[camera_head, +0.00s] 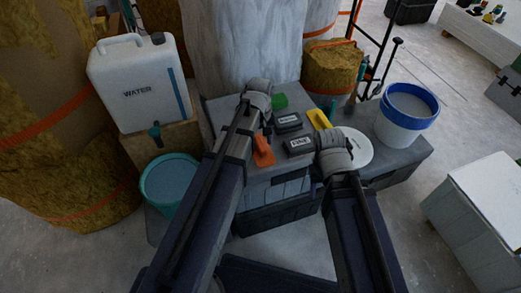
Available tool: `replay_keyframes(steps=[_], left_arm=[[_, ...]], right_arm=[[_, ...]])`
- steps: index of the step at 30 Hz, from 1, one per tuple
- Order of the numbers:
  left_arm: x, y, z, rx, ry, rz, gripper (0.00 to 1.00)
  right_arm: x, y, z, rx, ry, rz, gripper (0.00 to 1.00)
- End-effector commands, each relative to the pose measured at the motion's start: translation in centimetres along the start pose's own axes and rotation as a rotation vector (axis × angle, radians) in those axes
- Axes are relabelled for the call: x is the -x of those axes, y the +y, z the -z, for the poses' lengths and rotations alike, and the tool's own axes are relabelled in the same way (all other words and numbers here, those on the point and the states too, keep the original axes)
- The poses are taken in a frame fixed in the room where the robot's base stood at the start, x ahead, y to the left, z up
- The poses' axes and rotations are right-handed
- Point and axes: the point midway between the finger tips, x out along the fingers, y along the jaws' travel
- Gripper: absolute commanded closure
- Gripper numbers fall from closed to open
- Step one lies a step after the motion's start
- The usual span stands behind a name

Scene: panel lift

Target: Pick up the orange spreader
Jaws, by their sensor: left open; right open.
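The orange spreader (263,150) lies on the grey worktop (285,163), close to the right side of my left forearm. My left gripper (260,87) is at the far end of the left arm, beyond the spreader near the worktop's back left. My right gripper (328,138) is to the right of the spreader, near a dark labelled block. Both grippers are open; their fingertips are hard to make out. Neither visibly holds anything.
A green block (279,101), two dark labelled blocks (288,121) (299,145), a yellow tool (319,119) and a white disc (356,150) share the worktop. A water canister (137,82) and teal bucket (170,181) stand left, a white-blue bucket (405,112) right.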

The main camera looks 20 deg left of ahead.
Motion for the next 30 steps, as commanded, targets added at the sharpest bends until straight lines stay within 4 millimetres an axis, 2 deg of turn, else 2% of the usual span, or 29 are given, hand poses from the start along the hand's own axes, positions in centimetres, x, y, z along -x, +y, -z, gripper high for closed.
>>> replay_keyframes(steps=[2, 18, 30], left_arm=[[0.05, -0.01, 0.01, 0.000, 0.000, 0.000, 0.40], [0.04, -0.01, 0.01, 0.000, 0.000, 0.000, 1.00], [0.04, 0.00, 0.01, 0.000, 0.000, 0.000, 1.00]], right_arm=[[0.04, 0.01, 0.00, 0.000, 0.000, 0.000, 0.50], [0.04, 0.00, 0.00, 0.000, 0.000, 0.000, 0.50], [0.04, 0.00, 0.00, 0.000, 0.000, 0.000, 0.50]])
